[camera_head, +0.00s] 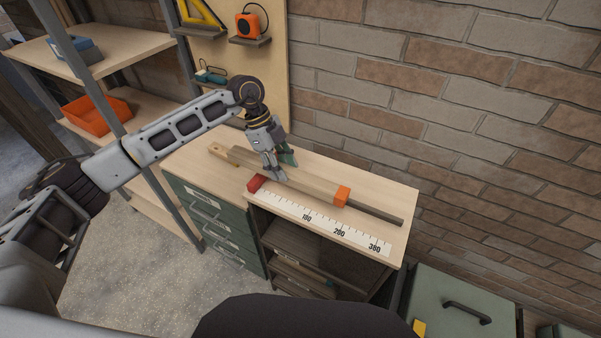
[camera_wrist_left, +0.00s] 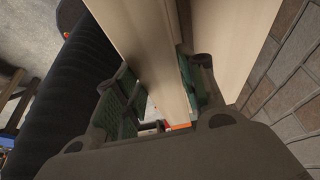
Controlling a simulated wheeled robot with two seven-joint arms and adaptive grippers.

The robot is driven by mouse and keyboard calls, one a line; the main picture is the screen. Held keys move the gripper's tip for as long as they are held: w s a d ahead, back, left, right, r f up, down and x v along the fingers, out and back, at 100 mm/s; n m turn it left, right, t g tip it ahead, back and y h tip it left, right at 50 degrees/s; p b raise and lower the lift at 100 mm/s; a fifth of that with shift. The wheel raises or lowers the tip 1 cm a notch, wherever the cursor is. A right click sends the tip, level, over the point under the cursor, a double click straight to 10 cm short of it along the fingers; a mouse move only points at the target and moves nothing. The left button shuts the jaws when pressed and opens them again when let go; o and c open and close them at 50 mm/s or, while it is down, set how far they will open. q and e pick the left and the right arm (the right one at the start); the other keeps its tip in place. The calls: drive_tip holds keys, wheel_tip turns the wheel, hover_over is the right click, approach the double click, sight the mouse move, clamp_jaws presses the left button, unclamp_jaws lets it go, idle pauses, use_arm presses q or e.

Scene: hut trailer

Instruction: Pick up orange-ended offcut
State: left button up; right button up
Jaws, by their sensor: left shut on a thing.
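The orange-ended offcut is a long wooden bar (camera_head: 315,187) with an orange end (camera_head: 342,195), on or just above the bench top. My left gripper (camera_head: 279,168) comes down from above and is shut around the bar, left of its orange end. In the left wrist view the pale wood (camera_wrist_left: 150,50) runs between the fingers of my left gripper (camera_wrist_left: 165,100), and a bit of orange (camera_wrist_left: 181,126) shows beyond. I cannot tell whether the bar is clear of the bench. My right gripper is not in view.
The bench top (camera_head: 195,160) carries a printed scale (camera_head: 320,224) with a red block (camera_head: 256,183) at its left end. A dark strip (camera_head: 378,212) extends right of the orange end. A brick wall (camera_head: 440,110) stands behind. Shelves with an orange bin (camera_head: 95,115) are at left.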

sight(261, 161)
use_arm(q)
drive_tip(key=w+a, duration=0.1)
drive_tip(key=a, duration=0.3)
drive_tip(key=w+a, duration=0.1)
drive_tip(key=a, duration=0.1)
drive_tip(key=shift+w+a, duration=0.25)
drive_tip(key=shift+w, duration=0.1)
drive_tip(key=shift+s, duration=0.1)
idle(0.4)
